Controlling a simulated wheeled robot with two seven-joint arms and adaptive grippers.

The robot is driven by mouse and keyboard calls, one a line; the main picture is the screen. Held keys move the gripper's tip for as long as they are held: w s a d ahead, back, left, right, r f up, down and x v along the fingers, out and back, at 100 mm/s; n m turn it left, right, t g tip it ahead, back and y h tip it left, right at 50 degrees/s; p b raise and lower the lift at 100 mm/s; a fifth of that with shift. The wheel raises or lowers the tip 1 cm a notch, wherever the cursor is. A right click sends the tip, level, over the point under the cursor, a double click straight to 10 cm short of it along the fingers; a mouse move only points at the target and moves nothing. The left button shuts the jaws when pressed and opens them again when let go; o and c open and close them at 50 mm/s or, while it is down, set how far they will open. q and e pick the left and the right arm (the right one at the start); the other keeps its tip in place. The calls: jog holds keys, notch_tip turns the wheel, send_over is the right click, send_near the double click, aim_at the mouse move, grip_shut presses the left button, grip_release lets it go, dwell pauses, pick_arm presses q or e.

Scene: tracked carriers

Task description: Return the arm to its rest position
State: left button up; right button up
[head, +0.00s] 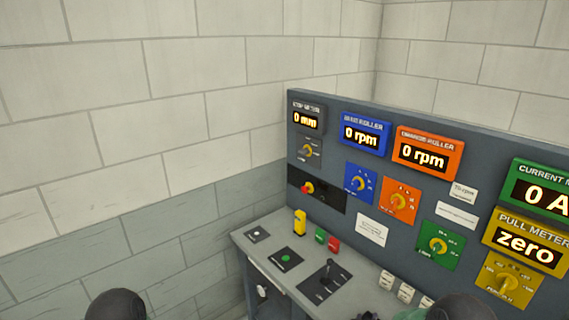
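Dark rounded parts of my two arms show at the bottom edge, one at the left and one right of centre. My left gripper is not in view. A small dark piece at the bottom edge, left of the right arm's rounded part, may belong to my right gripper (368,316); it is cut off by the frame, so its fingers cannot be made out. No object is seen held.
A grey control console (262,262) stands against the brick wall (130,130). Its desk carries a black lever (327,274), a yellow switch (300,222) and white blocks (405,292). Its upright panel has a red knob (307,188), coloured dials and displays.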

jog(key=s+a+f+n+g+y, duration=0.1)
jog(key=s+a+f+g+y, duration=0.15)
jog(key=s+a+f, duration=0.35)
jog(key=s+a+f+n+g+y, duration=0.1)
jog(key=s+a+f+g+y, duration=0.2)
jog(key=f, duration=0.6)
jog(key=s+a+f+n+g+y, duration=0.1)
jog(key=s+a+f+g+y, duration=0.15)
jog(key=s, duration=0.75)
jog(key=s+a+f+n+g+y, duration=0.1)
jog(key=s+a+f+g+y, duration=0.2)
jog(key=s, duration=0.6)
jog(key=b+x, duration=0.3)
jog(key=b, duration=0.1)
jog(key=shift+w+d+f+b, duration=0.1)
jog(key=shift+d+f+b, duration=0.15)
jog(key=shift+f, duration=0.2)
jog(key=shift+c, duration=0.5)
dwell(0.3)
